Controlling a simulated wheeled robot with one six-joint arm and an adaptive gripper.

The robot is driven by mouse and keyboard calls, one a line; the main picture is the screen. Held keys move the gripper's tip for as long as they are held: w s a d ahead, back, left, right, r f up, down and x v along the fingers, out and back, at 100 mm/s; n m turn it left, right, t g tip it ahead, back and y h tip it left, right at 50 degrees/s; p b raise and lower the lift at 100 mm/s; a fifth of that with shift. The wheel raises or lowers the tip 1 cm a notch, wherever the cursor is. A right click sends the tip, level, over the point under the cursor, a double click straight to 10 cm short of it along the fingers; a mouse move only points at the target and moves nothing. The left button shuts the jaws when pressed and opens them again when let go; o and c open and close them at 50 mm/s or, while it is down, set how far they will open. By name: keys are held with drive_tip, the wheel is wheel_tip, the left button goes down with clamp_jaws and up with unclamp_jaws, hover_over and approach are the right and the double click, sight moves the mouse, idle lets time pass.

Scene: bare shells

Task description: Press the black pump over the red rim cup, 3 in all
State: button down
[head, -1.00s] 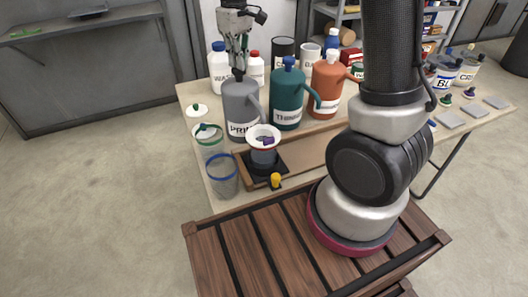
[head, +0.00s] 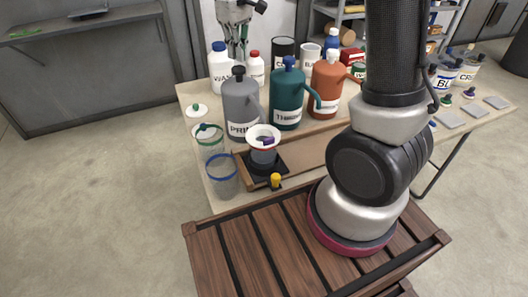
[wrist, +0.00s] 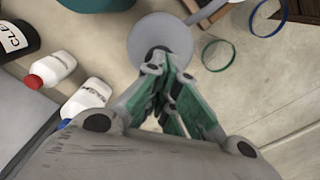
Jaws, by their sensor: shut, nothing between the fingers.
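The black pump (head: 238,72) tops a grey bottle (head: 240,105) whose label begins "PRI". Its spout reaches toward the front right. A dark grey cup (head: 263,157) stands below it on a black square pad, with a white funnel-like piece (head: 252,137) holding something purple on top. A faint red line shows at the cup's rim. My gripper (head: 237,52) is shut and empty, pointing down just above the pump, with a small gap. In the wrist view, my shut fingertips (wrist: 162,60) hang over the grey bottle top (wrist: 178,35), hiding most of the pump.
Teal (head: 286,100) and orange (head: 327,85) pump bottles stand close to the right. Clear cups with a green rim (head: 209,142) and a blue rim (head: 222,180) stand at front left. White bottles (head: 220,75) stand behind. A yellow-topped item (head: 275,180) sits by the pad.

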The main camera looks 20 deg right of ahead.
drive_tip(key=shift+r, duration=2.8)
drive_tip(key=s+d+m+t, duration=0.1)
drive_tip(key=s+d+m, duration=0.1)
drive_tip(key=s+d, duration=0.3)
drive_tip(key=s+d+r+m+t, duration=0.1)
drive_tip(key=s+d, duration=0.4)
drive_tip(key=s, duration=0.6)
drive_tip(key=s+d+m+t, duration=0.2)
drive_tip(key=s+d, duration=0.3)
drive_tip(key=s, duration=0.4)
drive_tip(key=shift+r+m, duration=0.2)
drive_tip(key=shift+m, duration=0.3)
